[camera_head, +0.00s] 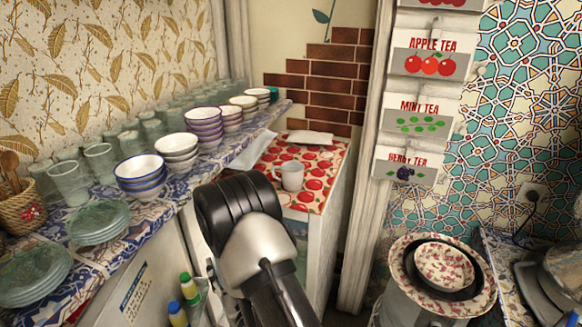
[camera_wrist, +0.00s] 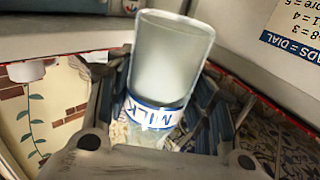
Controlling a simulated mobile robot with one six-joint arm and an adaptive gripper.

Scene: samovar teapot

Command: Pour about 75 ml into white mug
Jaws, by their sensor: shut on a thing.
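The white mug (camera_head: 291,175) stands upright on a red patterned mat (camera_head: 312,202) on a white cabinet, just beyond my arm in the head view. Its inside cannot be seen. In the wrist view my gripper (camera_wrist: 166,118) is shut on a glass milk bottle (camera_wrist: 172,58) with a blue and white MILK label. The bottle looks pale grey, and its liquid level cannot be made out. In the head view my arm hides the gripper and the bottle. I cannot tell how far the bottle is from the mug.
A shelf at left carries stacked bowls (camera_head: 141,175), green plates (camera_head: 98,220) and several glasses (camera_head: 70,182). A white flat object (camera_head: 310,139) lies behind the mug. At right stand nested speckled bowls (camera_head: 444,267). Coloured-cap bottles (camera_head: 189,288) are below the shelf.

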